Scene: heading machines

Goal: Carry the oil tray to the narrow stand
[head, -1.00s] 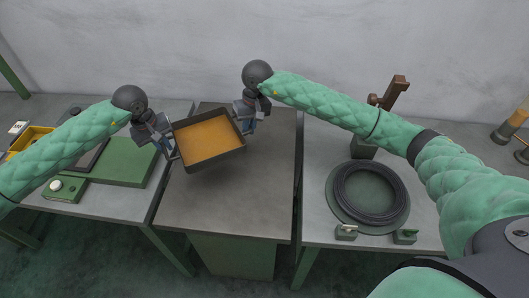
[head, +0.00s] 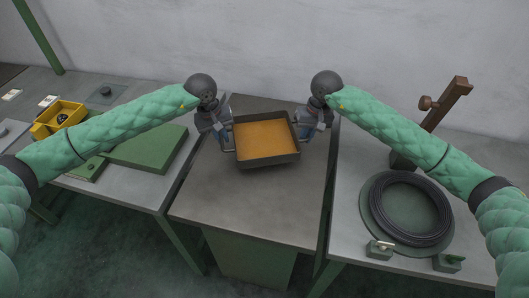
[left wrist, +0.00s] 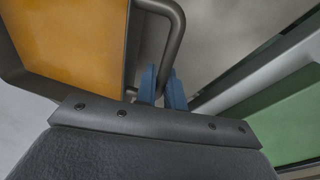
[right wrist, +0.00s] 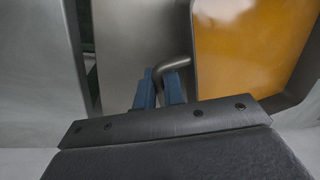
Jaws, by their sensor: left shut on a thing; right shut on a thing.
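The oil tray (head: 266,139) is a dark rectangular tray with flat orange oil inside and a bar handle on each side. My left gripper (head: 224,143) is shut on its left handle; the blue fingers close around the bar in the left wrist view (left wrist: 163,90). My right gripper (head: 306,138) is shut on its right handle, also seen in the right wrist view (right wrist: 160,90). The tray looks about level over the narrow stand (head: 245,207), a grey-topped table with a green base in the middle. Whether it touches the top cannot be told.
The left table holds a green board (head: 147,150) and a yellow bin (head: 62,117). The right table holds a black wire coil (head: 410,208), small green blocks (head: 380,249) and a brown post (head: 440,110). The front of the middle top is clear.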

